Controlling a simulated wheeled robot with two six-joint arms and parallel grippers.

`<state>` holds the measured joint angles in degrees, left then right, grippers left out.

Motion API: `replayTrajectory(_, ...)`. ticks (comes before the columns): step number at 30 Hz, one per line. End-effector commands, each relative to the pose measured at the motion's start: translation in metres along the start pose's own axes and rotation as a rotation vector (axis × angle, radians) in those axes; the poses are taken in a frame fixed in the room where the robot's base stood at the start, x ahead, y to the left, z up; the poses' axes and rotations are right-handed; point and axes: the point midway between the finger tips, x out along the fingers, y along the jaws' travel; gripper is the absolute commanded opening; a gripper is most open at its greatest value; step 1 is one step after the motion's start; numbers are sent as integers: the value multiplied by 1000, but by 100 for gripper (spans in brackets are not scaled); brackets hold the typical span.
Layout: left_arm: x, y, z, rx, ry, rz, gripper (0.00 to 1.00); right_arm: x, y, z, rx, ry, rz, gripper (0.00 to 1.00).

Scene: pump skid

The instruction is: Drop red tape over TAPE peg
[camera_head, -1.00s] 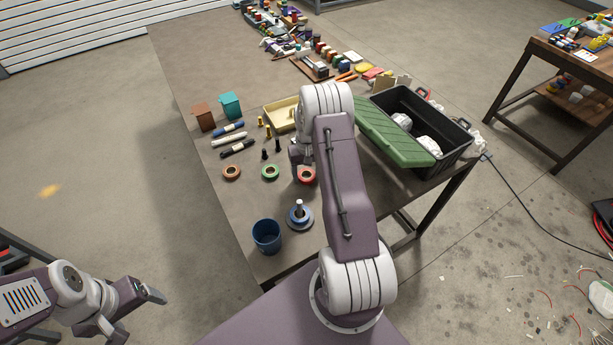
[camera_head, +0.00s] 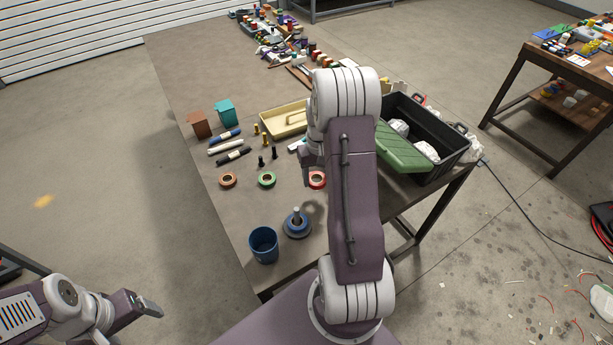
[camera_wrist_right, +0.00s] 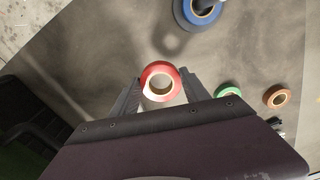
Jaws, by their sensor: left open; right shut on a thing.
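The red tape roll (camera_head: 317,181) is held in my right gripper (camera_wrist_right: 160,88), with a finger on each side of it. In the right wrist view the red tape (camera_wrist_right: 148,72) shows its pale core hole, and a soft shadow on the table suggests it is lifted. The peg (camera_head: 296,214) stands upright on the near part of the table with a blue tape roll (camera_head: 297,229) around its foot. The right wrist view shows the blue roll (camera_wrist_right: 186,18) at the top, apart from the red one. My left gripper (camera_head: 155,308) is open and empty, off the table's left side.
A green roll (camera_head: 267,180) and an orange roll (camera_head: 228,180) lie left of the red one. A blue cup (camera_head: 264,244) stands beside the peg. Markers, small bottles, a cream tray (camera_head: 285,121) and a black toolbox (camera_head: 455,155) with green lid lie farther back.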

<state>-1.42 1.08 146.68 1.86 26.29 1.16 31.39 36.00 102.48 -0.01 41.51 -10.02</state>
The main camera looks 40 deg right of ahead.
Motion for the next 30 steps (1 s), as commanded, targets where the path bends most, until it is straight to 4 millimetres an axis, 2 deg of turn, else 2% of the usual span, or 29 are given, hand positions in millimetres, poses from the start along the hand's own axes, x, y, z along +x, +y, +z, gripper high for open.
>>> replayTrajectory(3,3,0,0,0,0,0,79,-15,10,22,3,3,1,21)
replayTrajectory(9,5,0,0,0,0,0,79,-29,19,44,1,1,0,21)
replayTrajectory(15,5,0,0,0,0,0,79,-31,21,48,-5,0,0,21)
replayTrajectory(20,5,0,0,0,0,0,79,-24,23,39,-69,-3,-1,21)
replayTrajectory(26,-37,1,-4,0,0,0,79,-38,-9,52,-246,-4,-1,21)
replayTrajectory(30,-73,1,-8,0,0,0,79,-58,-39,68,-365,-4,-1,21)
